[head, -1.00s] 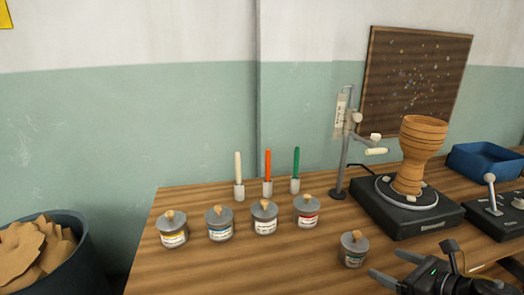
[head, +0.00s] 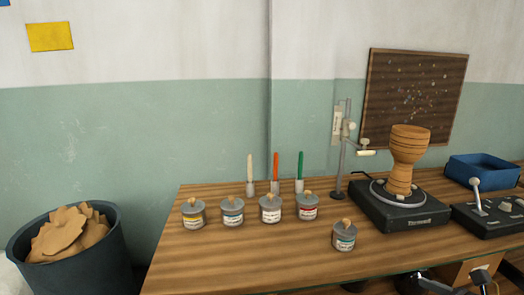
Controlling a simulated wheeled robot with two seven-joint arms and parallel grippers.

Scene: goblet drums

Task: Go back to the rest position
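A wooden goblet drum (head: 405,160) stands upright on the round plate of a black turntable base (head: 400,213) at the right of the table (head: 240,255). My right gripper (head: 428,284) shows only in part at the bottom edge, low in front of the table's front edge and apart from the drum. Its fingers are small and cut off, so their opening is unclear. My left gripper is out of view.
Several lidded paint jars (head: 270,210) stand on the table, with one jar (head: 344,236) nearer the front. Three coloured sticks (head: 276,170) stand behind them. A metal stand (head: 342,150), blue tray (head: 482,170) and lever box (head: 487,215) are at right. A bin (head: 75,255) is at left.

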